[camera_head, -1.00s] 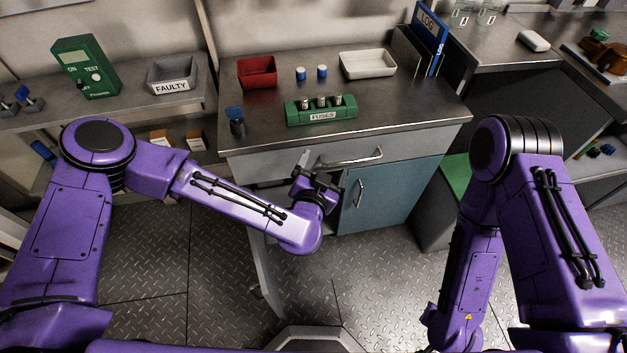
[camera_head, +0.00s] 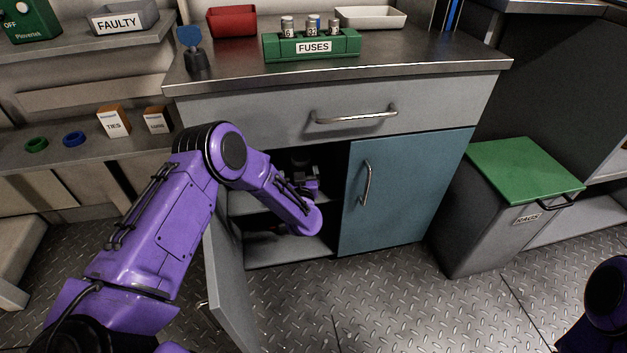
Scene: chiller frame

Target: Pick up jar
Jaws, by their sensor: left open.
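I cannot make out a jar in this view. My left gripper (camera_head: 301,166) is at the dark opening of the cabinet's left half, above the inner shelf (camera_head: 318,199). Its jaws are open, but they are small and dark against the interior, and I see nothing held between them. My left forearm covers part of the opening and the shelf. The back of the cabinet is in deep shadow. Of my right arm only a purple link shows at the lower right edge; its gripper is out of view.
The cabinet's left door (camera_head: 228,283) stands open below my arm. The blue right door (camera_head: 405,190) and the drawer (camera_head: 350,110) are shut. A green-lidded rags bin (camera_head: 480,235) stands to the right. The counter (camera_head: 420,62) holds a green fuse block (camera_head: 278,47).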

